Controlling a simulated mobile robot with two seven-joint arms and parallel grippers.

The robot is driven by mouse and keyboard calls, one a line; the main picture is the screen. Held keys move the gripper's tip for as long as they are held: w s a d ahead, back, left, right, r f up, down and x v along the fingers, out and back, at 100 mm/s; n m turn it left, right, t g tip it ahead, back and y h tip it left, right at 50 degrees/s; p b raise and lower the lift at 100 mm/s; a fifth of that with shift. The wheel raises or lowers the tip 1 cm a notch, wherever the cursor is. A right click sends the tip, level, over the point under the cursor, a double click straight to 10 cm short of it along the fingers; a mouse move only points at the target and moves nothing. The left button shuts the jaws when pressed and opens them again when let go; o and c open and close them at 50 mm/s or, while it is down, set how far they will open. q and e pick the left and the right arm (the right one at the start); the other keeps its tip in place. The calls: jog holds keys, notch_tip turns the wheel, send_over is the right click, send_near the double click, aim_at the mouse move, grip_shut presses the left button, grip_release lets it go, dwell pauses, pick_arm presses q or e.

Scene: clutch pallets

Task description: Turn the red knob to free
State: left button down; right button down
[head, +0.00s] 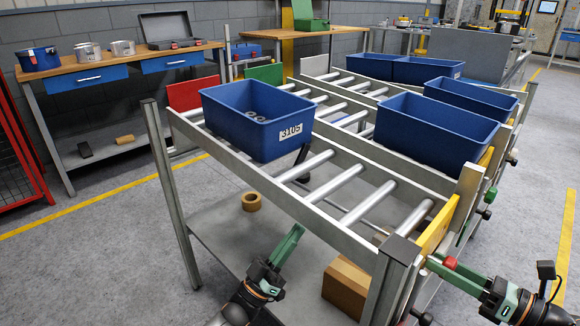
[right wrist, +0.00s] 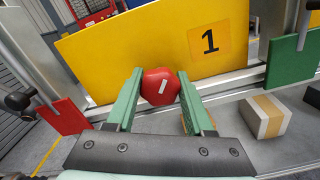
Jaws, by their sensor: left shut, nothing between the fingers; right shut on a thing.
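The red knob (right wrist: 161,86) sits in front of the lower edge of a yellow plate marked 1 (right wrist: 130,50). Its white line is nearly upright, leaning slightly to the right at the top. My right gripper (right wrist: 158,98) is shut on the knob, one green finger on each side. In the head view the red knob (head: 450,262) shows small at the near end of the roller lane, in the tips of my right gripper (head: 440,264). My left gripper (head: 292,238) is shut and empty, low in front of the lane's near side rail.
A red plate (right wrist: 63,116) stands left of the knob and a green plate (right wrist: 292,62) right. A blue bin labelled 3105 (head: 255,125) is on the near lane's rollers. More blue bins (head: 432,130) stand on lanes behind. A cardboard box (head: 346,285) lies below.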

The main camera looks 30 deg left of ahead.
pick_arm(q)
jog(key=m+y, duration=0.1)
jog(key=y, duration=0.1)
send_near(299, 158)
jog(key=shift+t, duration=0.3)
jog(key=x, duration=0.6)
jog(key=shift+d+r, duration=0.1)
jog(key=shift+r, duration=0.5)
jog(key=shift+w+d+f, duration=0.1)
jog(key=shift+w+f, duration=0.15)
jog(key=shift+w, duration=0.15)
pick_arm(e)
jog(key=shift+s, duration=0.1)
pick_arm(q)
jog(key=shift+f+g, duration=0.1)
jog(key=shift+g, duration=0.3)
pick_arm(e)
jog(key=c, duration=0.6)
grip_release()
jog(key=o, duration=0.3)
